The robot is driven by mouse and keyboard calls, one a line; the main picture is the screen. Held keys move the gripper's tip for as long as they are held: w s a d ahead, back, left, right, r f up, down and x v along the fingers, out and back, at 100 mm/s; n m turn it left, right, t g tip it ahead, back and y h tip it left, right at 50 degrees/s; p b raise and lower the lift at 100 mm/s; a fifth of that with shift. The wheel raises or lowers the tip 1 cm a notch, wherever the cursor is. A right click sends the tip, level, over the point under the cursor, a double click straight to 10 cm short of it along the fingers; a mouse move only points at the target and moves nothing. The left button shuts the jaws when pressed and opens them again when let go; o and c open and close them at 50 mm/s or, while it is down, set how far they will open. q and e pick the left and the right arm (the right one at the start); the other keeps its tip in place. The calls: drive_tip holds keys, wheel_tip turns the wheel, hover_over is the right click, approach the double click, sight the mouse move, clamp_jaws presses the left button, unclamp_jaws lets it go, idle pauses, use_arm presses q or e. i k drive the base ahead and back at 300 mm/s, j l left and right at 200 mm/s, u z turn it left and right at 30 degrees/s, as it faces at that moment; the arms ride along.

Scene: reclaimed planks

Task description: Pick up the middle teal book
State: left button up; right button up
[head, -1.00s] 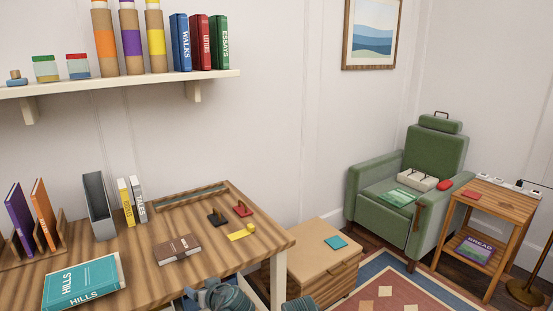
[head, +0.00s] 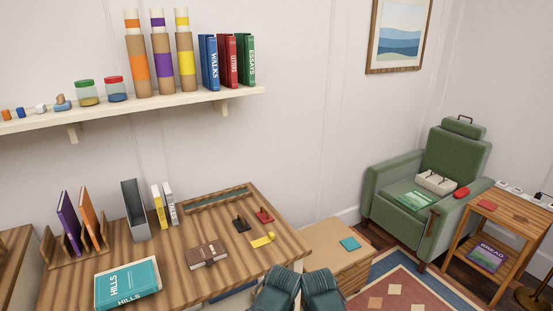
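A large teal book (head: 127,284) titled HILLS lies flat on the left front of the wooden desk (head: 185,284), its spine facing me. A small flat teal item (head: 350,244) lies on the low wooden chest (head: 335,255) right of the desk; I cannot tell if it is a book. A green book (head: 414,200) lies on the seat of the green armchair. I cannot see a row of teal books with a clear middle one. Two dark teal parts of my arms show at the bottom edge. Neither gripper's fingers are in view.
A brown book (head: 207,254), a grey file holder (head: 135,210), upright books and a rack (head: 65,255) stand or lie on the desk. A shelf (head: 150,111) hangs above. A side table (head: 505,215) stands right of the armchair (head: 400,180). A patterned rug (head: 410,285) covers the floor.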

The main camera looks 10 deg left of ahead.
sight(115, 289)
drive_tip(key=u, duration=1.5)
